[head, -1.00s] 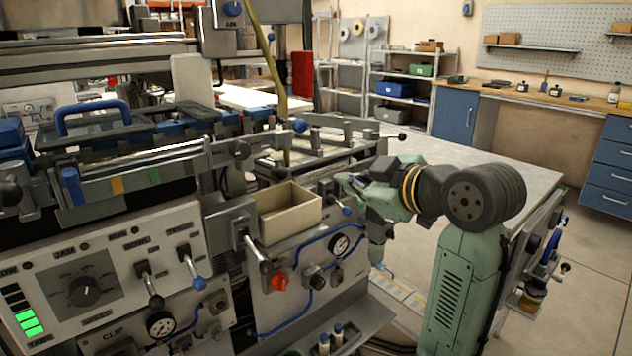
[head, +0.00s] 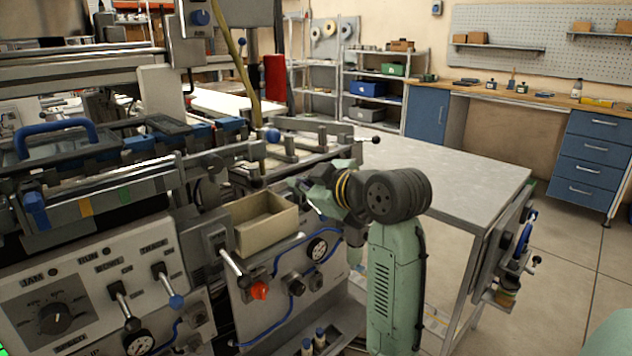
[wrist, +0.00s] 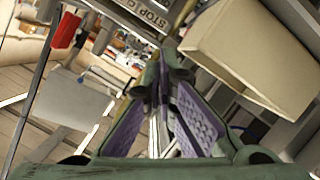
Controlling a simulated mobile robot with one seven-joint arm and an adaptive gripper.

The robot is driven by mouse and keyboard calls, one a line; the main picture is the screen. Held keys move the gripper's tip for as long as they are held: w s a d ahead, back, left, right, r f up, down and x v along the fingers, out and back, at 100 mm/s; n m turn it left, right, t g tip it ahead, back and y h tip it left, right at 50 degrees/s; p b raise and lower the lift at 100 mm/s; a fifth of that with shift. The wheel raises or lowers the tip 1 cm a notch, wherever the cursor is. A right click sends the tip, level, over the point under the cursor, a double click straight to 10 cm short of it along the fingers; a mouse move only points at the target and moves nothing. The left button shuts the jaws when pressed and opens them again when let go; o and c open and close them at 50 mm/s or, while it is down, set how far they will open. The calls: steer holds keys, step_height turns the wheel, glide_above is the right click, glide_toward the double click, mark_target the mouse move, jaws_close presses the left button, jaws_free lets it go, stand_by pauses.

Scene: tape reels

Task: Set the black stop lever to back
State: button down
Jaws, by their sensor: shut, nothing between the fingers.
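My gripper (head: 308,186) is at the machine's front right, just right of and above the beige bin. In the wrist view its two purple-padded fingers (wrist: 163,76) come together at the tips with nothing held. A white STOP label (wrist: 152,14) shows on a rail beyond the fingertips. A lever with a black knob (head: 375,139) sticks out to the right from the machine's rail, behind and above my gripper. I cannot tell for sure which lever the STOP label belongs to. Part of the machine front behind my gripper is hidden.
The open beige bin (head: 266,222) is close to my gripper and fills the upper right of the wrist view (wrist: 250,55). A grey table (head: 450,180) stands at the right.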

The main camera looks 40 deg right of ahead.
steer(key=f, duration=0.1)
steer(key=w+d+f, duration=0.1)
steer(key=w+d+f+p, duration=0.1)
steer(key=f, duration=0.1)
steer(key=shift+w+d, duration=0.1)
steer(key=shift+d, duration=0.1)
steer(key=shift+f, duration=0.15)
steer(key=shift+s+f+t+b, duration=0.2)
steer(key=shift+f+t+b, duration=0.2)
steer(key=shift+b, duration=0.6)
